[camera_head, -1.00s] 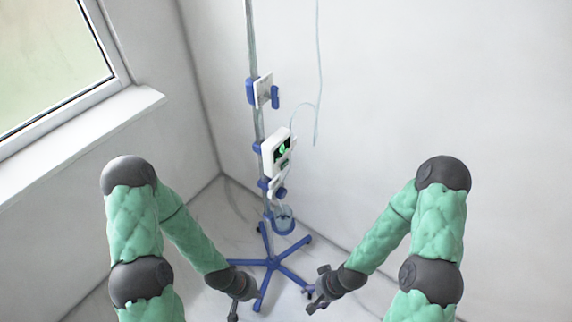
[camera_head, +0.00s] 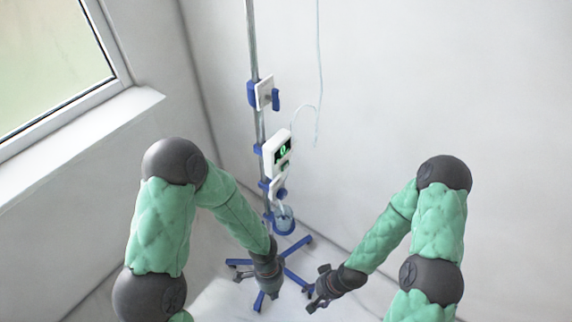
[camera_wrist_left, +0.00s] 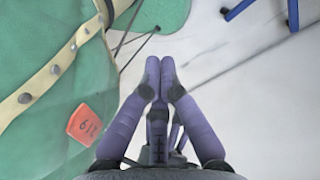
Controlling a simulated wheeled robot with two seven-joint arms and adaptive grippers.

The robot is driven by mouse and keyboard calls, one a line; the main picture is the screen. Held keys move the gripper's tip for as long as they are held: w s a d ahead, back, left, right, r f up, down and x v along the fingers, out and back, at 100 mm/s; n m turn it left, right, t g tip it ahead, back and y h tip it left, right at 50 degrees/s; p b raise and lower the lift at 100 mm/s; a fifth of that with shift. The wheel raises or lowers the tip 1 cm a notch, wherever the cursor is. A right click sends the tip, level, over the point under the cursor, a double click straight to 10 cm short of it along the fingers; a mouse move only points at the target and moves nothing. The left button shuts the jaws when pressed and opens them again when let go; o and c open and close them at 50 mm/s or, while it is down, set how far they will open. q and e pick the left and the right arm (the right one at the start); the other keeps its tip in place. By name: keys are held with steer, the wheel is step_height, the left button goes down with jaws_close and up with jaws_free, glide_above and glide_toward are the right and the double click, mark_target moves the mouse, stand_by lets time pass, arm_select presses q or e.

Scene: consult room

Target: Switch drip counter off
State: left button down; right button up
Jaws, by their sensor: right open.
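The drip counter (camera_head: 276,155) is a white box with a dark screen and a lit green mark, fixed to the drip stand (camera_head: 256,60) in the middle of the head view. A green patch shows below the screen; I cannot make out a switch. My left gripper (camera_head: 270,288) is low, in front of the stand's blue base and well below the counter. In the left wrist view the left gripper's fingertips (camera_wrist_left: 159,70) meet with nothing between them. My right gripper (camera_head: 316,294) is open and empty, low and right of the base.
The stand's blue legs (camera_head: 297,247) spread on the floor near both grippers. A white bracket with blue clamps (camera_head: 264,94) sits above the counter, and a clear cup in a blue ring (camera_head: 284,221) below. A thin tube (camera_head: 319,75) hangs right. Walls and a window sill (camera_head: 80,138) border the corner.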

mark_target(285, 166)
arm_select(q)
steer(key=w+d+r+m+t+y, duration=0.3)
steer(key=w+r+m+t+y, duration=0.2)
steer(key=w+r+m+t, duration=0.5)
steer(key=w+d+r+m+t, duration=0.3)
steer(key=w+d+r, duration=0.1)
steer(key=r, duration=0.5)
steer(key=w+d+r+m+t+h+p, duration=0.1)
steer(key=w+d+r+m+t, duration=0.2)
steer(key=d+r, duration=0.3)
step_height(285, 166, up, 4)
steer(key=shift+w+d+r+t, duration=0.2)
steer(key=shift+w+d+t, duration=0.15)
steer(key=shift+w+t, duration=0.25)
steer(key=w+a, duration=0.5)
steer(key=a, duration=0.2)
steer(key=shift+b, duration=0.3)
steer(key=shift+w, duration=0.1)
